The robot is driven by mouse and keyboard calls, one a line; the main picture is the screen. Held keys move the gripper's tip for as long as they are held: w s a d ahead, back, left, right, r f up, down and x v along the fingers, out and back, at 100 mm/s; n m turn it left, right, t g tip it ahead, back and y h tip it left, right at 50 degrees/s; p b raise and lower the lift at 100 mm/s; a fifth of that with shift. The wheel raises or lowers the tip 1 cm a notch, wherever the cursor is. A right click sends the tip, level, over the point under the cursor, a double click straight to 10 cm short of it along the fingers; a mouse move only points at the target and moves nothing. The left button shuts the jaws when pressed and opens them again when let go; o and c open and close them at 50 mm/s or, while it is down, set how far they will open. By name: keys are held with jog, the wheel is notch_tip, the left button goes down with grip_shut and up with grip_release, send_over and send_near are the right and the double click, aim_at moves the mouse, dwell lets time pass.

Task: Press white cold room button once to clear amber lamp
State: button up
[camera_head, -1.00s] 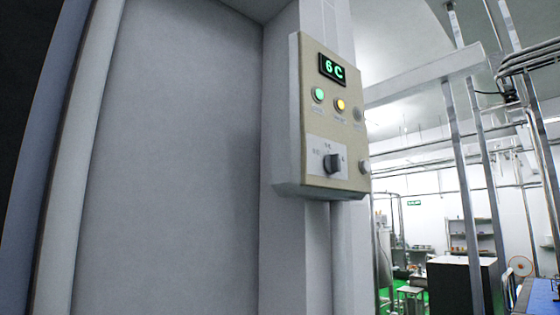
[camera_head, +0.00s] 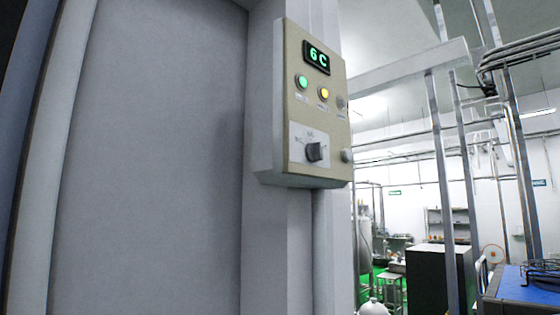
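The cold room control box (camera_head: 302,110) is a beige panel on a grey wall post, seen at an angle. Its display (camera_head: 317,57) reads "6C" in green. A green lamp (camera_head: 301,82) and an amber lamp (camera_head: 323,92) both look lit below it, with a dull grey round lamp (camera_head: 341,102) to their right. A dark rotary knob (camera_head: 316,152) sits on a white plate lower down. The white button (camera_head: 347,156) is at the panel's lower right, with nothing touching it. My gripper is not in view.
A large grey door or wall panel (camera_head: 150,160) fills the left. Metal posts (camera_head: 447,180) stand at the right. A black cabinet (camera_head: 440,275) and a blue-topped table (camera_head: 525,285) stand at the lower right. Green floor shows behind.

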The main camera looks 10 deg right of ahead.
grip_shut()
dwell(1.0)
